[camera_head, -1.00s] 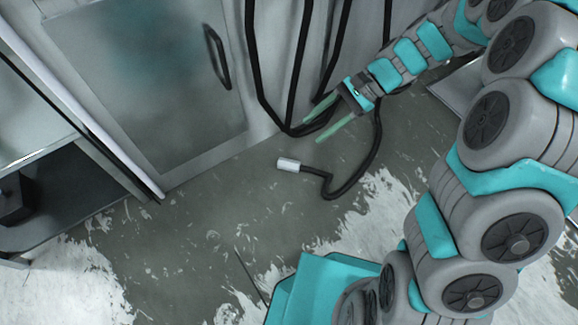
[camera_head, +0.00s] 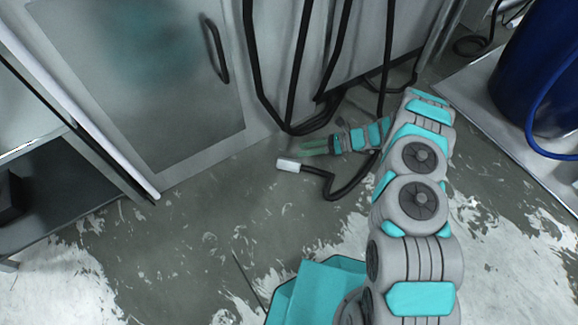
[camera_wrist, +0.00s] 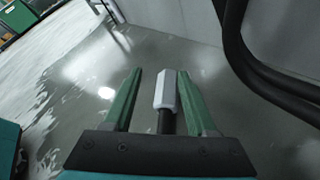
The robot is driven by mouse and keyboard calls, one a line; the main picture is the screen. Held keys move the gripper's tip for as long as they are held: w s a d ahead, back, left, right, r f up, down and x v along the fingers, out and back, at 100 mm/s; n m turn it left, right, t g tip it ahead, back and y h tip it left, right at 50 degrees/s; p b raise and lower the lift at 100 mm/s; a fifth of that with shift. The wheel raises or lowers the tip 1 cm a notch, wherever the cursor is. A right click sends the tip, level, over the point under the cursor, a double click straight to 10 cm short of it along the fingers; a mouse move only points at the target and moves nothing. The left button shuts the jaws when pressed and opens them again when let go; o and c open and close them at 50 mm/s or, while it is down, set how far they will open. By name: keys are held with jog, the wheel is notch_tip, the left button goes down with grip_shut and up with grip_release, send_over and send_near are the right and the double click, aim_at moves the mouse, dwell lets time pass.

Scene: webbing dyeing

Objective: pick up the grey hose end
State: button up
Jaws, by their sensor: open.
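The grey hose end (camera_head: 288,165) is a pale, short fitting on a black hose (camera_head: 335,193) lying on the floor near the cabinet. My gripper (camera_head: 301,147) is low, just above and behind the fitting in the head view, its green fingers pointing left. In the wrist view the hose end (camera_wrist: 165,90) shows between the two open fingers of my gripper (camera_wrist: 162,95), nearer the right one. Part of the black hose (camera_wrist: 166,122) runs back beneath the gripper's palm. The jaws hold nothing. I cannot tell the exact height gap to the fitting.
A grey cabinet door (camera_head: 150,85) with a black handle (camera_head: 216,50) stands behind. Black hoses (camera_head: 298,70) hang close to my gripper, and also show in the wrist view (camera_wrist: 255,65). A blue barrel (camera_head: 535,75) stands at right. Floor left of the fitting is clear.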

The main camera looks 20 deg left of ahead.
jog(key=m, duration=0.1)
send_near(288, 160)
jog(key=shift+s+a+f+t, duration=0.15)
jog(key=shift+a+f, duration=0.1)
jog(key=shift+a, duration=0.35)
jog(key=shift+s+a+f+t, duration=0.2)
jog(key=shift+a+f, duration=0.1)
jog(key=shift+a, duration=0.3)
jog(key=shift+m, duration=0.3)
jog(key=shift+b+x, duration=0.55)
jog(key=shift+x, duration=3.25)
jog(key=shift+s+f, duration=0.1)
jog(key=shift+c, duration=0.3)
grip_shut()
